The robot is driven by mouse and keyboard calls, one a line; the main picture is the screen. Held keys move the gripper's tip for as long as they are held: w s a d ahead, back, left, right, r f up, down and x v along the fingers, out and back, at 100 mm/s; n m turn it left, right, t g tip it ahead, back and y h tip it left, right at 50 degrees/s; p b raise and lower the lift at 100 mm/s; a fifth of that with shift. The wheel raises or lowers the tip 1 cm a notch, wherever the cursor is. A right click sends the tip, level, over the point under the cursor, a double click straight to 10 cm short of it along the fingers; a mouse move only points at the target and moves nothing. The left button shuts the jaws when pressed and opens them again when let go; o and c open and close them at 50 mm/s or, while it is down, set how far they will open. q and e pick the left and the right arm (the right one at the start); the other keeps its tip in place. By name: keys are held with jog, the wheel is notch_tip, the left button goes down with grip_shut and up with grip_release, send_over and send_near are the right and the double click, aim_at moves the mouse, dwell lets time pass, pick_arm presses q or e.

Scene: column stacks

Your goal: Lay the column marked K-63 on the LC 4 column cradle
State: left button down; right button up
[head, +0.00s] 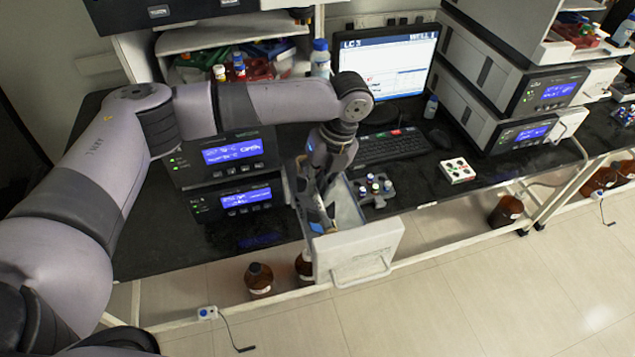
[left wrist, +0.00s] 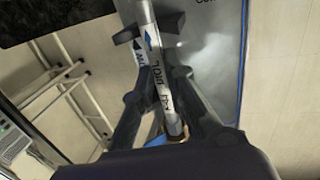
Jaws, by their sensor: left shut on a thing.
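My left gripper (head: 320,183) reaches down into an open drawer (head: 368,243) at the bench edge. In the left wrist view the gripper (left wrist: 147,42) is shut on a slim pale column (left wrist: 157,78) with a blue arrow and dark lettering. Its printed mark is too small and blurred to read surely as K-63. The column lies slantwise between the fingers, over the drawer's grey floor (left wrist: 208,60). Whether another column lies beside it is hard to tell. My right gripper is not in view. I cannot identify the LC 4 column cradle.
A monitor (head: 388,58) reading LC 3 stands behind a keyboard (head: 390,148). Instrument stacks with blue displays (head: 233,150) flank it. A vial rack (head: 374,190) and a small tray (head: 457,170) sit on the bench. Brown bottles (head: 258,279) stand below.

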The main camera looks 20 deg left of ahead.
pick_arm(q)
jog(key=shift+f, duration=0.1)
jog(key=c, duration=1.5)
grip_release()
jog(key=shift+c, duration=0.2)
jog(key=shift+f, duration=0.1)
jog(key=v, duration=1.2)
